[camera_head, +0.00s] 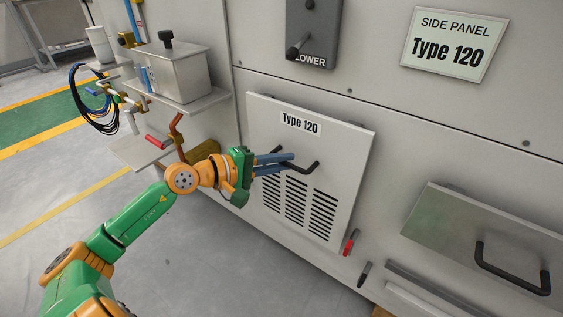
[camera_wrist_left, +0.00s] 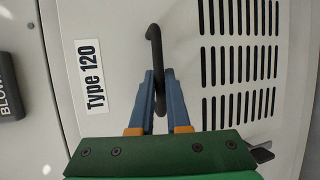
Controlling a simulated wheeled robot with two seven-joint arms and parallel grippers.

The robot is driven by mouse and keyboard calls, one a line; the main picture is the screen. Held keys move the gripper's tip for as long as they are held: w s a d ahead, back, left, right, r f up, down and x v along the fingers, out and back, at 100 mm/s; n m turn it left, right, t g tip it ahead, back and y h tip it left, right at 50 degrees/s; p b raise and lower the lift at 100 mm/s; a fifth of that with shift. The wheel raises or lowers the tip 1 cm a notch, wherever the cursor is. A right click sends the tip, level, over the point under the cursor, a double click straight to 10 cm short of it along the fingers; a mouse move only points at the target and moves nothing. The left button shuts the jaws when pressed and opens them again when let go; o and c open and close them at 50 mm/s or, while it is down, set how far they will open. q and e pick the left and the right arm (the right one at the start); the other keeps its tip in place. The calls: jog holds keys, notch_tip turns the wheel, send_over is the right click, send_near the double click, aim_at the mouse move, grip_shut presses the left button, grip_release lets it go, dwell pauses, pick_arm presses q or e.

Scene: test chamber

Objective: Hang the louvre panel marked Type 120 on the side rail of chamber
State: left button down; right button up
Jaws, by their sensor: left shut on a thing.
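The louvre panel (camera_head: 347,160), light grey with a "Type 120" label and rows of dark slots, stands upright at the chamber's side wall (camera_head: 430,140). It also fills much of the wrist view (camera_wrist_left: 120,25). My left gripper (camera_head: 290,162) is shut on the panel's black bar handle (camera_head: 312,168); the blue fingers close around the bar in the wrist view (camera_wrist_left: 158,95). The panel's back and upper rear edge are hidden, so I cannot tell whether it touches or hangs on a rail. My right gripper is out of view.
A "SIDE PANEL Type 120" sign (camera_head: 455,45) is above right, and a blower switch box (camera_head: 314,30) above. A metal box (camera_head: 172,72) on a shelf and coiled cables (camera_head: 88,100) are left. A metal cover with a black handle (camera_head: 513,270) is lower right. Floor is clear at lower left.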

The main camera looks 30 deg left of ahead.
pick_arm(q)
jog(key=c, duration=0.8)
grip_release()
jog(key=shift+s, duration=0.1)
